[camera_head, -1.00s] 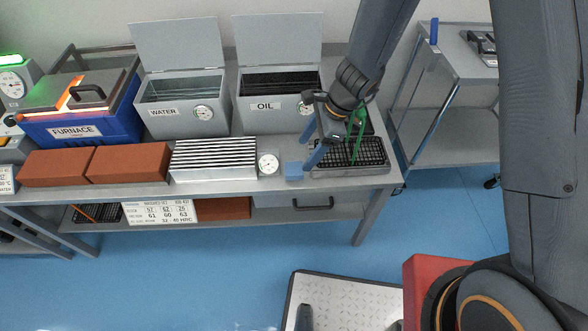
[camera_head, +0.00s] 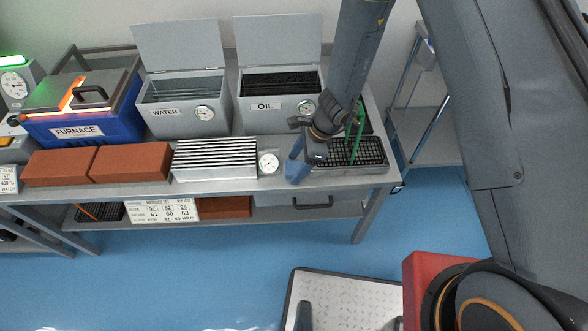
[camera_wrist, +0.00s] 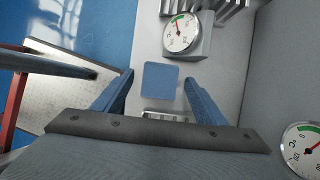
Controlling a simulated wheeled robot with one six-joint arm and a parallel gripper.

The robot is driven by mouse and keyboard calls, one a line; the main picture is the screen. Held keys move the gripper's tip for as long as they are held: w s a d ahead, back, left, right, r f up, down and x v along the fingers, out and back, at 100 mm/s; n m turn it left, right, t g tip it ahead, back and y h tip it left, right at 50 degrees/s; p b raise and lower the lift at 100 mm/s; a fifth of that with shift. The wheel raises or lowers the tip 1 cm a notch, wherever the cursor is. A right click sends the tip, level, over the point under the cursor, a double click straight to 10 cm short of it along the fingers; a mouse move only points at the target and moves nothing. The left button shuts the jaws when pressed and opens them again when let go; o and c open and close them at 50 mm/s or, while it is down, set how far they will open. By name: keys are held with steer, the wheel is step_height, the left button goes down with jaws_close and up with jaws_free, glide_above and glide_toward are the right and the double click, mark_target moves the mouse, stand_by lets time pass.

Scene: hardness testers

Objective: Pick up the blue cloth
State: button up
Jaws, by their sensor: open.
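The blue cloth (camera_wrist: 160,82) is a small flat square on the grey bench top (camera_wrist: 147,30) in the wrist view. My gripper (camera_wrist: 159,77) is open, with one blue finger on each side of the cloth in that picture and nothing held. In the head view my gripper (camera_head: 297,163) points down at the bench front, between the small white dial and the mesh tray. There the cloth is mostly hidden behind the blue fingers. I cannot tell the exact height of the fingertips above it.
A dial gauge (camera_head: 268,163) stands just left of my gripper, by a ribbed metal block (camera_head: 214,158). A dark mesh tray (camera_head: 358,152) with a green item (camera_head: 357,135) is close on the right. The oil tank (camera_head: 265,115) stands behind.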

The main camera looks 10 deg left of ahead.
mark_target(297, 167)
steer(key=c, duration=1.2)
steer(key=shift+r, duration=0.1)
step_height(297, 167, up, 10)
steer(key=shift+f+b, duration=0.1)
steer(key=shift+b, duration=0.25)
